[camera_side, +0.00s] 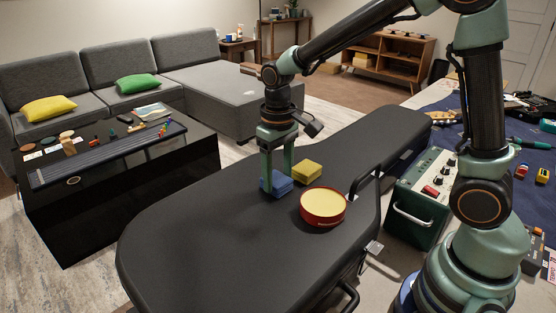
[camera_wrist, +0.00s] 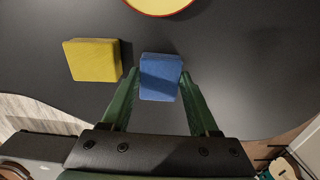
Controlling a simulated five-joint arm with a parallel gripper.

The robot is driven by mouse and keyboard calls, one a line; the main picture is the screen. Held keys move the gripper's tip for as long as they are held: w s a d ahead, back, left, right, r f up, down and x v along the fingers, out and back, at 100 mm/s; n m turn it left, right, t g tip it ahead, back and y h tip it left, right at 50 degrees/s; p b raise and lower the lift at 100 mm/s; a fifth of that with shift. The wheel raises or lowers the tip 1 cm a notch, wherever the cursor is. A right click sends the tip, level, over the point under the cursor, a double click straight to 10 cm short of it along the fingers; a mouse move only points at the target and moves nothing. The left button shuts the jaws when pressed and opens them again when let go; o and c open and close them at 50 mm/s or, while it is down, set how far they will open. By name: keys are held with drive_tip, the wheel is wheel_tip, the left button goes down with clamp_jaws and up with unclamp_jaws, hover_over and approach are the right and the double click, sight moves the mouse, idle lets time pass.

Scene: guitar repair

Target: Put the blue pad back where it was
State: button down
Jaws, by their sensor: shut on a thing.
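The blue pad (camera_side: 275,184) is a small block between the fingers of my gripper (camera_side: 275,178), low over the black guitar case (camera_side: 190,222). I cannot tell whether the pad touches the case. In the wrist view the blue pad (camera_wrist: 161,77) sits between the two green fingertips of my gripper (camera_wrist: 160,85), which are shut on it. A yellow pad (camera_side: 307,171) lies on the case just beside it; it also shows in the wrist view (camera_wrist: 93,60), left of my gripper and apart from the blue pad.
A round red tin with a pale yellow top (camera_side: 323,206) stands on the case near the pads. A green amplifier box (camera_side: 421,193) stands beyond the case at right. The wide end of the case is clear. A black low table (camera_side: 120,205) stands at left.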

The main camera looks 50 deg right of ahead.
sight(278, 179)
drive_tip(key=shift+c, duration=0.7)
unclamp_jaws()
drive_tip(key=shift+f, duration=0.1)
wheel_tip(278, 179, up, 12)
drive_tip(key=s+d+f+t, duration=0.1)
drive_tip(key=s+d+t, duration=0.3)
drive_tip(key=s, duration=0.6)
drive_tip(key=shift+d+t, duration=0.2)
drive_tip(key=shift+t, duration=0.6)
